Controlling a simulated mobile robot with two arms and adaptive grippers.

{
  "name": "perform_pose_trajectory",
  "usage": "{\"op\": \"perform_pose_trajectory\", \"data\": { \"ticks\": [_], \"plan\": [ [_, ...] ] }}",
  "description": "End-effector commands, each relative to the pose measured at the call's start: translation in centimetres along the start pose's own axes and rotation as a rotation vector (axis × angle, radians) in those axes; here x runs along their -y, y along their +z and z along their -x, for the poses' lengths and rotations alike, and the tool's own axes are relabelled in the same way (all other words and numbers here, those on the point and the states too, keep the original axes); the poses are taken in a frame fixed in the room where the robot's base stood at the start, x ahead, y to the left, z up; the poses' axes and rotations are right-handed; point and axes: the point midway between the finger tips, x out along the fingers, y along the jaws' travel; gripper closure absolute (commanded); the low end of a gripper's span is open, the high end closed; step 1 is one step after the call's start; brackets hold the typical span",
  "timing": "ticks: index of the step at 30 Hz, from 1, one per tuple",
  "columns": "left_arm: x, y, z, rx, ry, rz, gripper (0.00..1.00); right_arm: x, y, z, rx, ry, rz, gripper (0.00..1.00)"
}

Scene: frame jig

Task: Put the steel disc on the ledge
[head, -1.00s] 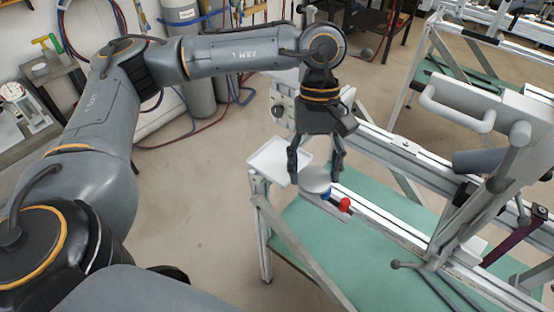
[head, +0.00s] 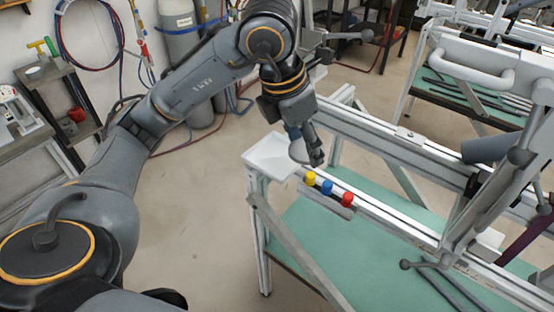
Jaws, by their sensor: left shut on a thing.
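The steel disc (head: 297,151) is a grey round plate, now seen tilted, held up at the fingers of my left gripper (head: 313,150). My left gripper is shut on it, and its fingers partly hide the disc. Disc and gripper are just right of a white, shallow, tray-like ledge (head: 266,160) at the near left corner of the metal frame. The disc's lower edge is close to the ledge's right side in the picture; I cannot tell the gap in height. The ledge looks empty. My right gripper is not in view.
Yellow (head: 310,178), blue (head: 327,187) and red (head: 346,199) knobs stand in a row on a grey strip of the frame. Aluminium rails (head: 385,155) run to the right above a green board (head: 330,245).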

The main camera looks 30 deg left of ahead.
Motion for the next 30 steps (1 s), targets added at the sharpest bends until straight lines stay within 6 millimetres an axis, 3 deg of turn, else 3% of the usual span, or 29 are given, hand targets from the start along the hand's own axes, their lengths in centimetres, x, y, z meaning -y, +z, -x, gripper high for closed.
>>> {"op": "perform_pose_trajectory", "data": {
  "ticks": [5, 14, 18, 30],
  "plan": [
    [-2.1, -0.2, -0.8, -0.005, 0.011, 0.043, 0.83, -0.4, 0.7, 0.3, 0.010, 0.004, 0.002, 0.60],
    [-9.4, -0.6, -4.0, -0.006, 0.010, 0.041, 0.83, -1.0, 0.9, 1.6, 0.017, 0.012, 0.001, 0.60],
    [-11.4, -1.2, -6.8, -0.005, 0.009, 0.037, 0.83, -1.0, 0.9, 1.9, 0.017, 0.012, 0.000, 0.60],
    [-14.0, -2.0, -10.5, -0.005, 0.008, 0.032, 0.83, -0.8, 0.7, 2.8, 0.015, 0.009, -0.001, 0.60]
  ]
}}
